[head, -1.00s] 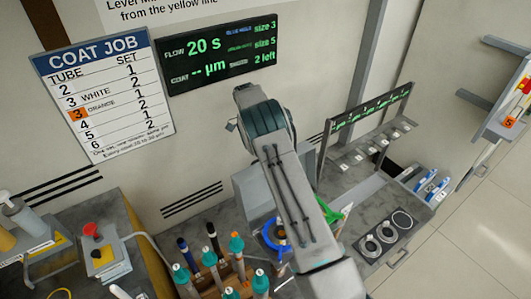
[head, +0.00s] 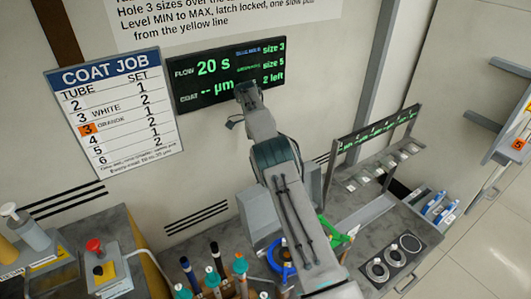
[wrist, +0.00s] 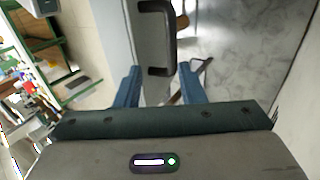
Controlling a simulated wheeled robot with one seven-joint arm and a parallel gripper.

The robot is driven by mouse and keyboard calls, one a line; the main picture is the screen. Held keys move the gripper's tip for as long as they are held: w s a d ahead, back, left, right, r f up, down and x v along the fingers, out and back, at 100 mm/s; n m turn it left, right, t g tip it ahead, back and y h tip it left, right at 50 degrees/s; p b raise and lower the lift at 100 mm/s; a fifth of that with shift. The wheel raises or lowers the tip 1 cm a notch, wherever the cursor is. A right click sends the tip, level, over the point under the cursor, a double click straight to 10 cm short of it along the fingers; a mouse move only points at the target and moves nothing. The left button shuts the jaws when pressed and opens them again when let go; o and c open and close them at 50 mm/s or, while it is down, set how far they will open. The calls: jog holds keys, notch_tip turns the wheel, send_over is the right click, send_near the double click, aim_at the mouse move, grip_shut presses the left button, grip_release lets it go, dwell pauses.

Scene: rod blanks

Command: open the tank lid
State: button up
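In the wrist view, a black bar handle (wrist: 171,38) stands on a light grey panel (wrist: 141,25), which looks like the tank lid. My gripper (wrist: 160,78) shows two blue fingers spread apart, with nothing between them. The handle's lower end lies just beyond the fingertips in the picture; I cannot tell whether they touch. In the head view, a grey box (head: 257,213), possibly the tank, stands on the bench partly behind my arm.
A rack (head: 214,281) of teal-topped tools stands in front of the box. A blue ring (head: 274,262) and a green piece (head: 352,234) flank my arm. A red-button box (head: 108,268) is at left, a slotted stand (head: 380,155) at right. The wall display (head: 215,72) is behind.

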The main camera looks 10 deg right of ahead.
dwell(0.3)
jog(key=shift+w+r, duration=0.1)
grip_shut()
jog(key=w+a+r+n+t+y, duration=0.1)
jog(key=a+n+t, duration=0.15)
jog(key=n, duration=0.65)
jog(key=w+a+n+t+y, duration=0.1)
jog(key=n+t, duration=0.2)
jog(key=n, duration=0.6)
jog(key=s+d+f+p, duration=0.2)
jog(key=s+f+p, duration=0.1)
jog(key=f, duration=0.5)
jog(key=shift+s, duration=0.6)
